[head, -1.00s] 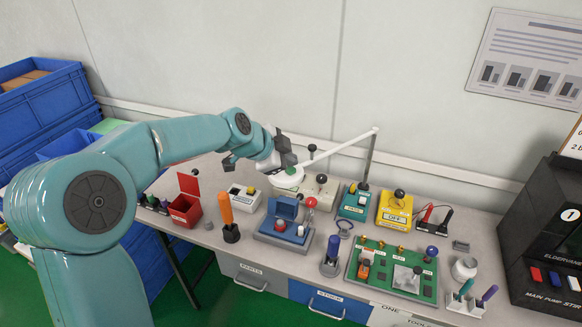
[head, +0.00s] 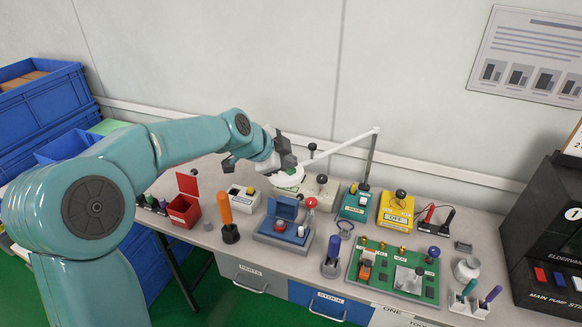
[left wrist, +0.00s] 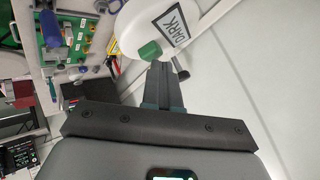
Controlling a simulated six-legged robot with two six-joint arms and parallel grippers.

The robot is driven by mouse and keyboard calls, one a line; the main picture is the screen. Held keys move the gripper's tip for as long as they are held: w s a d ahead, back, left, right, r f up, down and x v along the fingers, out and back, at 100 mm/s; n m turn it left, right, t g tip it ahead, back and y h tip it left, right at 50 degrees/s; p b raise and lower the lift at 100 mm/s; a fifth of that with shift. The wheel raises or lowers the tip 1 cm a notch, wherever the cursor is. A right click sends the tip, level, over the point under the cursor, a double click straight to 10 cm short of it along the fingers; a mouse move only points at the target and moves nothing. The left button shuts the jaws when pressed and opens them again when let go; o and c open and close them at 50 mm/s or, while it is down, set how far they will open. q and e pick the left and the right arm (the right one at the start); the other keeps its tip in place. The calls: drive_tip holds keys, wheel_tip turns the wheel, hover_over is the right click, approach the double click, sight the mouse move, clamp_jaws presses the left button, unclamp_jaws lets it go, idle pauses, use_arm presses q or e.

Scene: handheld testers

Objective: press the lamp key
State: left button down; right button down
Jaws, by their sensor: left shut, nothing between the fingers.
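The lamp has a round white head (head: 288,181) on a thin white arm from a post at the back of the bench. In the left wrist view the white head (left wrist: 130,30) bears a label reading DARK. A green key (left wrist: 149,50) sits at the head's edge there; in the head view it is hidden by my gripper. My left gripper (head: 290,168) is shut and empty, right over the lamp head. In the left wrist view its closed fingertips (left wrist: 160,70) are beside the green key; I cannot tell whether they touch. My right gripper is not in view.
Testers crowd the bench below: a blue-lidded box (head: 284,231), a yellow tester (head: 395,211) reading OFF, a teal tester (head: 355,205) and a green circuit board (head: 390,287). A red open box (head: 184,210) is at left. The wall is close behind.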

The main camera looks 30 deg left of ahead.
sight(288, 175)
use_arm(q)
drive_tip(key=shift+r, duration=0.45)
drive_tip(key=shift+r+p, duration=1.7)
drive_tip(key=shift+r, duration=1.25)
drive_tip(key=shift+s, duration=0.1)
